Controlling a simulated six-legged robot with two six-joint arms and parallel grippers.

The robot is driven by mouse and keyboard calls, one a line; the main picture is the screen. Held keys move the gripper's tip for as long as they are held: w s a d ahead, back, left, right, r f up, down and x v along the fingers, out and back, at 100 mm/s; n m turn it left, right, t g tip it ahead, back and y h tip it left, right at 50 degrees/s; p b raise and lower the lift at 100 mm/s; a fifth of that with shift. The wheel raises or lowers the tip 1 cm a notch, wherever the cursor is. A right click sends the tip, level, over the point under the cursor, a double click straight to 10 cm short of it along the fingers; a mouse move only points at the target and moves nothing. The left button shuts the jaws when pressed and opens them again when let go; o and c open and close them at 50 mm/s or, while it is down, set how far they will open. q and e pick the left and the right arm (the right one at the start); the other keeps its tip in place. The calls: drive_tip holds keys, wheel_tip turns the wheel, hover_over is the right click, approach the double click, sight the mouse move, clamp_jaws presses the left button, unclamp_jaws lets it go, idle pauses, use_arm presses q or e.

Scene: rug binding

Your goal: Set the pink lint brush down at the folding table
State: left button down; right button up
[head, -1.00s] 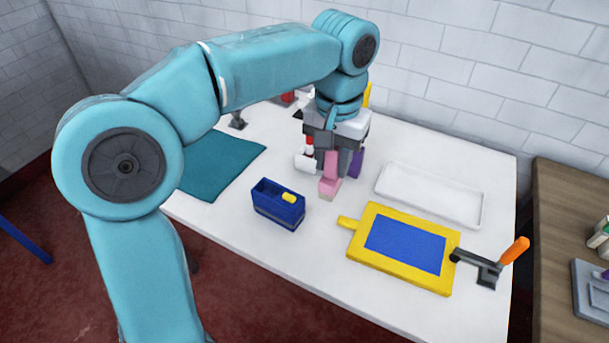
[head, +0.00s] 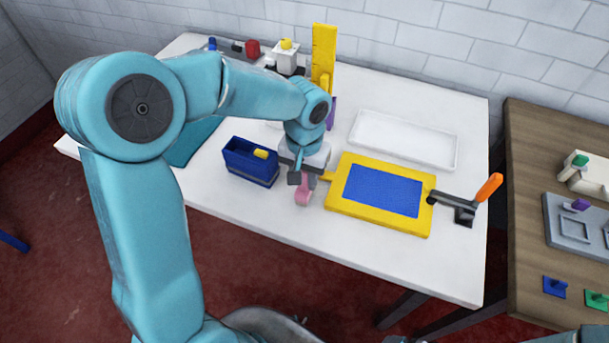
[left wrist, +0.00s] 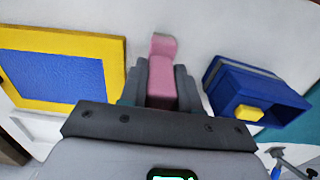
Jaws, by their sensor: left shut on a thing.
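The pink lint brush (head: 303,196) is held in my left gripper (head: 303,177) over the white folding table (head: 390,260), between the blue box and the yellow-framed board. In the left wrist view the pink brush (left wrist: 163,75) stands between the two dark fingers of my left gripper (left wrist: 161,82), which are shut on it. Its pink end sticks out past the fingertips. I cannot tell whether the brush touches the tabletop. My right gripper is not in view.
A blue box (head: 250,165) with a yellow piece stands left of the brush. A yellow-framed blue board (head: 383,190) lies to its right, with a white tray (head: 404,139) behind. A tall yellow piece (head: 323,52) stands farther back. The table's front strip is clear.

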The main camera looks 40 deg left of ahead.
use_arm(q)
drive_tip(key=shift+s, duration=0.1)
drive_tip(key=shift+f, duration=0.15)
drive_tip(key=c, duration=0.8)
unclamp_jaws()
wheel_tip(320, 180, up, 12)
drive_tip(key=shift+r+p, duration=0.2)
drive_tip(key=shift+p, duration=0.3)
